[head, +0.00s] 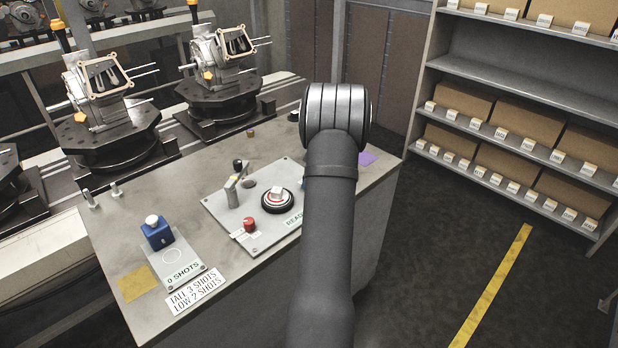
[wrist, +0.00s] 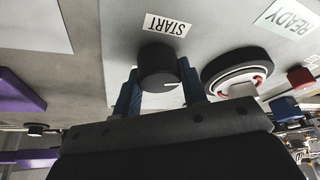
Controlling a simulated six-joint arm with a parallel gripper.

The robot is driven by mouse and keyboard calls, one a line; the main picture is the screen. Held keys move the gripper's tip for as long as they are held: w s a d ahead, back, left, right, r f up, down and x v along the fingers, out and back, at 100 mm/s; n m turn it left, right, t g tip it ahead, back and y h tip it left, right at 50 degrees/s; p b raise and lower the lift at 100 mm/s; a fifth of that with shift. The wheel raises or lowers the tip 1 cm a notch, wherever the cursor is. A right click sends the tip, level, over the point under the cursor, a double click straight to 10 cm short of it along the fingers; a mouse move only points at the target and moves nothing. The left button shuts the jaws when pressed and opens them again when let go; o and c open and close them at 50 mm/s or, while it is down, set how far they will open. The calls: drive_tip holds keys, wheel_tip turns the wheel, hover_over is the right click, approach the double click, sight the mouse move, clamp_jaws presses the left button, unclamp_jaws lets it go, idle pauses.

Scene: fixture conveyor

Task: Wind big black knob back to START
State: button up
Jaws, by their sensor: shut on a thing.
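The big black knob (wrist: 157,66) stands on the grey panel in the wrist view, right beside the white START label (wrist: 167,25), which reads upside down there. A short white mark shows on the knob's near face, running toward the right; it does not point at the label. My gripper (wrist: 160,92) has its two blue fingers on either side of the knob and is shut on it.
The white READY label (wrist: 286,16) and a round black-rimmed control (wrist: 237,72) lie close to the right finger. The head view shows a red button (head: 249,224), an upright lever (head: 233,187) and a blue block with a white button (head: 157,233) on the bench.

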drive_tip(key=n+g, duration=0.1)
drive_tip(key=n, duration=0.2)
drive_tip(key=shift+n, duration=0.4)
drive_tip(key=n+g, duration=0.1)
drive_tip(key=n, duration=0.2)
drive_tip(key=shift+n+g, duration=0.3)
drive_tip(key=shift+g, duration=0.1)
drive_tip(key=n+g+h, duration=0.1)
drive_tip(key=n, duration=0.2)
drive_tip(key=shift+n, duration=0.3)
drive_tip(key=shift+n+g+h, duration=0.5)
drive_tip(key=shift+n+h, duration=0.1)
drive_tip(key=shift+n, duration=1.1)
drive_tip(key=o, duration=1)
drive_tip(key=shift+c, duration=0.2)
drive_tip(key=shift+r, duration=0.1)
